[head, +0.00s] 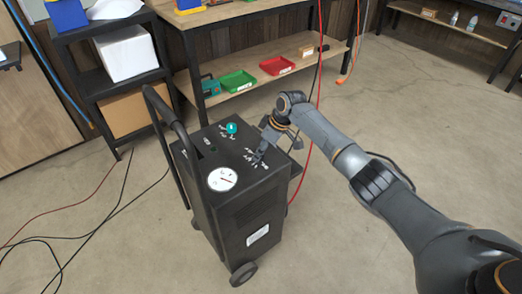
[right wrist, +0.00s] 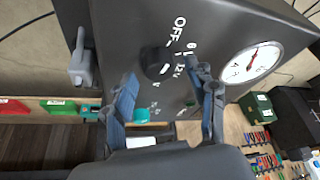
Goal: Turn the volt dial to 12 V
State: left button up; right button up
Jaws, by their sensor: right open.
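The volt dial (right wrist: 154,63) is a black round knob on the sloping top panel of the black wheeled cart (head: 262,207). White marks by it read OFF, 6 and 12V. A white mark shows at its edge on the 12V side, but I cannot tell its exact setting. My right gripper (right wrist: 160,72) is open, with one finger on each side of the dial in the right wrist view. Contact cannot be told. My left gripper is not in view.
A teal knob (head: 231,128) stands on the panel, also in the right wrist view (right wrist: 141,115). A white gauge (head: 222,179) is at the front corner. The cart's handle (head: 168,112) rises at left. A red hose (head: 316,92) hangs behind the arm. Floor around the cart is mostly free.

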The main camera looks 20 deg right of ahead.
jog(key=shift+w+a+f, duration=0.1)
jog(key=shift+a+f, duration=0.05)
jog(key=shift+f, duration=0.2)
jog(key=shift+c, duration=0.4)
